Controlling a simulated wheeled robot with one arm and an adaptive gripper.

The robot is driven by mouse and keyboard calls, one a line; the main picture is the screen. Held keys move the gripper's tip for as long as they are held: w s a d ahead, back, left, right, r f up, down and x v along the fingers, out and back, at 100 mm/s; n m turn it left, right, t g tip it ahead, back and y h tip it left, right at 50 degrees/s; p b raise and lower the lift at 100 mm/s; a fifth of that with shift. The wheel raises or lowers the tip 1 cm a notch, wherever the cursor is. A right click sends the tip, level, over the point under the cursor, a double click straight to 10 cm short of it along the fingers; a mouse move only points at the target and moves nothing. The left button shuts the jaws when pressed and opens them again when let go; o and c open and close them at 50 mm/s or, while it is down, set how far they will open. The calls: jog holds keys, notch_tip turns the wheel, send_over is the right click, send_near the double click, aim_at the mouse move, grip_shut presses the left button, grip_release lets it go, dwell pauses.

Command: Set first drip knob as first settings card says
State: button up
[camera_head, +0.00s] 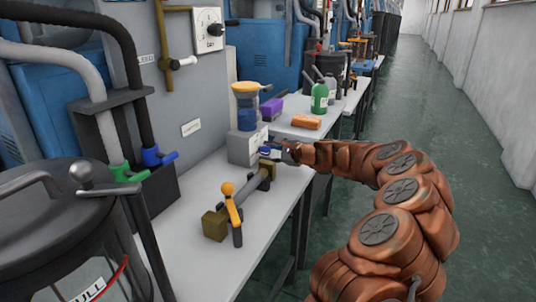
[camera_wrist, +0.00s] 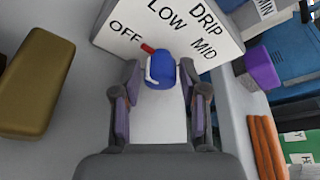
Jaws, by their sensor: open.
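The first drip knob is a blue knob (camera_wrist: 162,72) with a red pointer on a pale box (camera_wrist: 172,28) marked OFF, LOW, MID and DRIP. The red pointer (camera_wrist: 148,48) aims toward OFF. In the head view the box (camera_head: 240,150) carries a blue jar (camera_head: 247,118) with an orange-yellow top. My gripper (camera_wrist: 160,80) is open, its fingers either side of the knob; whether they touch it I cannot tell. In the head view my gripper (camera_head: 284,153) is at the box's front. A white card (camera_head: 190,127) hangs on the grey panel; its writing is too small to read.
A brass-coloured block (camera_wrist: 35,88) lies close on the left in the wrist view. A dark bar with an orange lever (camera_head: 232,205) stands on the white bench (camera_head: 205,265). An orange bundle (camera_head: 306,122), purple box (camera_head: 271,108) and green bottle (camera_head: 319,97) stand further along. The aisle is clear.

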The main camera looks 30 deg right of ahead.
jog(key=shift+w, duration=0.25)
jog(key=shift+c, duration=0.3)
grip_shut()
